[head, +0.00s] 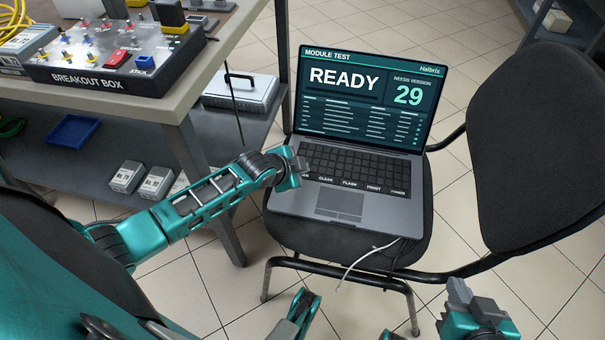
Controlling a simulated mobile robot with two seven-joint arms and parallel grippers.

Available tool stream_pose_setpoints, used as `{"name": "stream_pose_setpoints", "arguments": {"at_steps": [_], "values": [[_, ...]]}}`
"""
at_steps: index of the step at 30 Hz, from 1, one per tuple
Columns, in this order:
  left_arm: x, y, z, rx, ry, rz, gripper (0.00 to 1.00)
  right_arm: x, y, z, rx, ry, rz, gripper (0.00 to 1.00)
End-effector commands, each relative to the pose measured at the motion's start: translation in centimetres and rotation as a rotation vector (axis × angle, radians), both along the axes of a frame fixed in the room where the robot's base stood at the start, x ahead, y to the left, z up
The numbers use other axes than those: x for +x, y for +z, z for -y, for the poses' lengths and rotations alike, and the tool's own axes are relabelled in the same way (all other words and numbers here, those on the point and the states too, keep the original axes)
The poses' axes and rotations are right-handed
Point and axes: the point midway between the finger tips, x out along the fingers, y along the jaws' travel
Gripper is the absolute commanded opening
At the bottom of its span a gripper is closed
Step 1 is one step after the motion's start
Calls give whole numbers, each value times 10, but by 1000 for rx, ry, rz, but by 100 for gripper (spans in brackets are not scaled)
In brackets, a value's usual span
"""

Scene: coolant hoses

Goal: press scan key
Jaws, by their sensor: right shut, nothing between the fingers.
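The open laptop (345,200) sits on the black chair seat. Its screen (365,95) reads "MODULE TEST", "READY" and "NEEDS VERSION 29". A row of labelled keys runs along the keyboard's front edge: CLEAR, FLASH, PRINT and one too small to read. The scan key (305,176) is at the row's left end, its label partly covered by my left arm, so only "AN" shows. My left arm reaches in from the left to the laptop's left edge; its fingers do not show. My right gripper (459,291) is shut and empty at the lower right, apart from the laptop.
The workbench (190,85) at left carries a breakout box (110,65) with coloured knobs. A silver case (242,90) and a blue tray (72,131) lie on its lower shelf. The chair backrest (530,140) rises right of the laptop. A pale cable (365,258) hangs off the seat's front.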

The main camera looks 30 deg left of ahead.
Motion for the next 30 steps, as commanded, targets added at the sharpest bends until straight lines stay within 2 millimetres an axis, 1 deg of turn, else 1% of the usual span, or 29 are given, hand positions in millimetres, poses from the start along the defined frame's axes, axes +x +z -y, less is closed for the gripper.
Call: {"name": "stream_pose_setpoints", "arguments": {"at_steps": [2, 14, 30], "values": [[0, -3, 0, 0, 0, 0, 0, 0, -1, 0, 0, 0, 0, 0], [0, -3, 0, 0, 0, 1, 0, 0, -1, -1, 1, 1, 0, 0], [0, -10, 0, 0, 0, 1, 0, 0, -3, -1, 1, 1, 1, 0]]}}
